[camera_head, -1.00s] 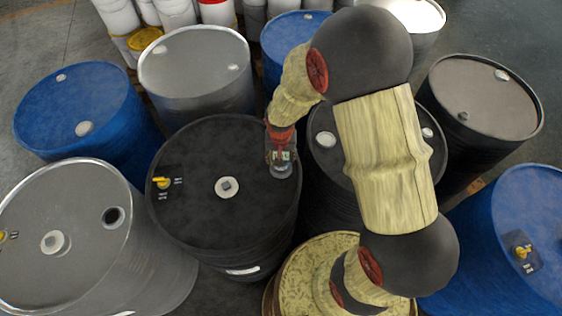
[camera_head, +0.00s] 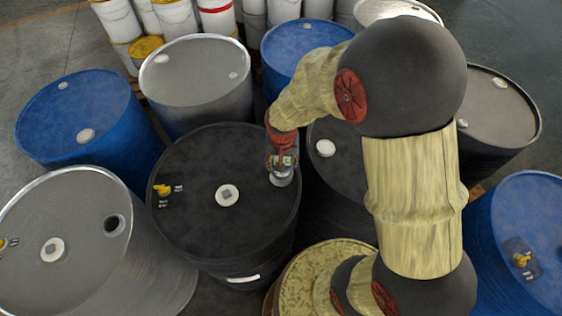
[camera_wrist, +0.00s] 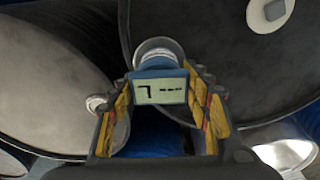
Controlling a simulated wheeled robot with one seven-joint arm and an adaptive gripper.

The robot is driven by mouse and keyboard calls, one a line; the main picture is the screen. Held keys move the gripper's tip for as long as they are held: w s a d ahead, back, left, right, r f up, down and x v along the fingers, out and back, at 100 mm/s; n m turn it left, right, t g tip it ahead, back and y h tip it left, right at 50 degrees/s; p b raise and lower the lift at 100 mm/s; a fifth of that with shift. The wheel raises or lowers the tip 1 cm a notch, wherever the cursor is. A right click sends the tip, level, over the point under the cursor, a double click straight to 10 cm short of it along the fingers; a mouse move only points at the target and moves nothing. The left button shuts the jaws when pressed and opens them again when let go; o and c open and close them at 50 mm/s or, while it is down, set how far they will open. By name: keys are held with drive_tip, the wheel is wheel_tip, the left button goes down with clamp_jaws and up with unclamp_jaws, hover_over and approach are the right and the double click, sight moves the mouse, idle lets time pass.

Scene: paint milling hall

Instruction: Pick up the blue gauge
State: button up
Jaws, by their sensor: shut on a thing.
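The blue gauge (camera_wrist: 158,72) shows in the wrist view, with a pale digital display and a round silver end. My gripper (camera_wrist: 160,95) is shut on it, with the yellow-padded fingers on both sides of its body. In the head view my gripper (camera_head: 281,161) is over the right edge of the black drum (camera_head: 205,235). The gauge (camera_head: 282,177) shows there as a small light round shape under the fingers, partly hidden by them. I cannot tell whether it touches the lid.
The black drum's lid has a white bung (camera_head: 227,195) and a yellow valve (camera_head: 162,190). Grey drums (camera_head: 85,235), blue drums (camera_head: 75,115) and another black drum (camera_head: 335,175) stand close around. White buckets (camera_head: 170,14) are at the back.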

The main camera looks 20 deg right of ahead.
drive_tip(key=s+r, duration=0.1)
drive_tip(key=r, duration=0.1)
drive_tip(key=s+r, duration=0.1)
drive_tip(key=shift+s+a+r, duration=0.25)
drive_tip(key=shift+s+r, duration=0.05)
drive_tip(key=s+a+r, duration=0.2)
drive_tip(key=s+r, duration=0.1)
drive_tip(key=s, duration=0.5)
wheel_tip(320, 180, up, 11)
drive_tip(key=p, duration=0.9)
drive_tip(key=shift+s+d+r, duration=0.15)
drive_tip(key=shift+s+r, duration=0.05)
drive_tip(key=shift+s, duration=0.1)
